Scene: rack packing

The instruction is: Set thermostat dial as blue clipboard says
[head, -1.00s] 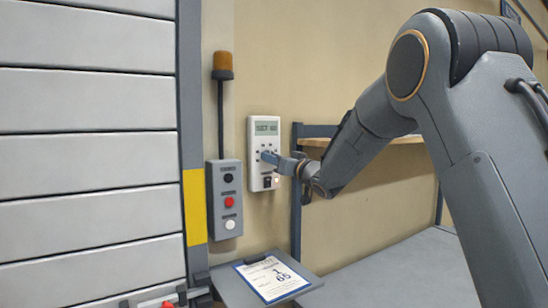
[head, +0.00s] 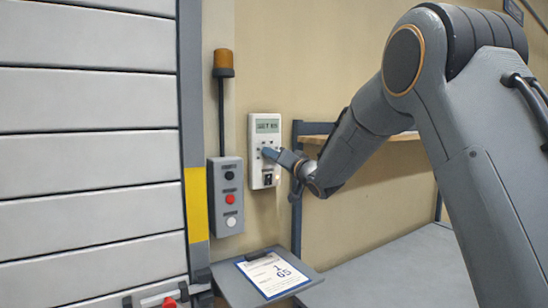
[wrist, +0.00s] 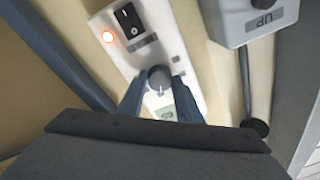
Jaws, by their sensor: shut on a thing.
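The white thermostat (head: 257,178) is mounted on the wall, with a grey-green display (head: 267,126) reading "SET" and digits too small to read surely. In the wrist view its grey round dial (wrist: 159,76) sits between my fingers. My gripper (head: 267,153) is shut on the dial, with one finger on each side; it also shows in the wrist view (wrist: 159,88). The blue clipboard (head: 301,288) lies on a grey shelf below, holding a white sheet with a large "1" above "65"; its smaller print is unreadable.
A grey button box (head: 228,215) with black, red and white buttons hangs left of the thermostat, under an amber beacon (head: 223,60). A black rocker switch (wrist: 128,16) and lit orange lamp (wrist: 107,37) sit on the thermostat. A shelf post (head: 296,220) stands close right.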

